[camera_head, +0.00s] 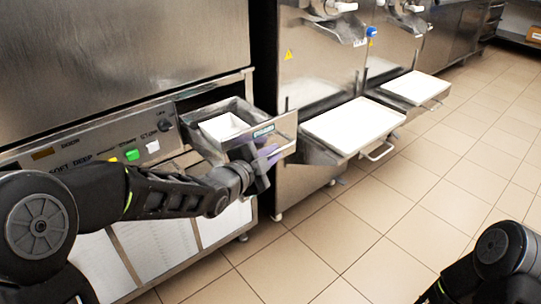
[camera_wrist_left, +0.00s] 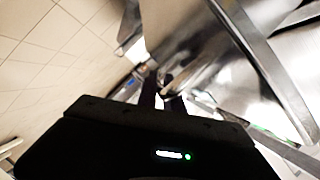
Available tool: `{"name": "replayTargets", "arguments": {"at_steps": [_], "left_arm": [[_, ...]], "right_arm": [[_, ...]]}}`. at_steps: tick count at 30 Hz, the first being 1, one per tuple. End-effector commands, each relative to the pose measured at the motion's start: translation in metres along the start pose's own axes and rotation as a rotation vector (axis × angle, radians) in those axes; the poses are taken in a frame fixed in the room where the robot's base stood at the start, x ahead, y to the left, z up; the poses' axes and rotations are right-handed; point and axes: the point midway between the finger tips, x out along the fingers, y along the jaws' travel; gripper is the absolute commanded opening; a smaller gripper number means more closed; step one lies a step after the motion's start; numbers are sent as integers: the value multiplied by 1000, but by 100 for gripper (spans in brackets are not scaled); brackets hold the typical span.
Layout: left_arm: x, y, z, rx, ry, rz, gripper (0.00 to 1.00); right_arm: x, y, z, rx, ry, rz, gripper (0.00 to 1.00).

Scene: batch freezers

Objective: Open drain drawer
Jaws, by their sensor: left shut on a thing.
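The drain drawer (camera_head: 284,130) stands pulled out from the front of the left freezer, in the middle of the head view. It is a metal drawer with a small white container (camera_head: 222,127) inside. My left gripper (camera_head: 268,154) is at the outer face of the drawer front and is shut on its handle, which the fingers mostly hide. In the left wrist view, the dark fingers (camera_wrist_left: 160,92) reach towards blurred, shiny metal; the exact grip is hard to see. Of my right arm, only part shows at the lower right of the head view; its gripper is out of view.
The left freezer has a control panel with a green button (camera_head: 132,154) above vented lower panels. To the right, two more machines have white trays (camera_head: 353,124) (camera_head: 416,87) on shelves with bar handles jutting out. The tiled floor (camera_head: 320,235) in front is clear.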

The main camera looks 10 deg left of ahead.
Motion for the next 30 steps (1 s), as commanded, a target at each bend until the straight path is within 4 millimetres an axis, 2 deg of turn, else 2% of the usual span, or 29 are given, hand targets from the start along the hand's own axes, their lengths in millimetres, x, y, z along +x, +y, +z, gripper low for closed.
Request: {"name": "replayTargets", "arguments": {"at_steps": [10,11,14,23,26,30], "left_arm": [[0,-3,-2,1,5,-6,0],[0,-3,-2,1,5,-5,12],[0,-3,-2,2,4,-5,20],[-2,-2,-2,1,3,-4,20],[-10,-4,-2,1,2,-6,20],[-29,-4,-2,0,3,-6,20]], "right_arm": [[0,0,0,0,0,0,0],[0,0,0,0,0,0,0],[0,0,0,0,0,0,0],[0,0,0,0,0,0,0],[-1,0,0,0,0,0,0],[-4,-1,0,0,0,0,0]]}}
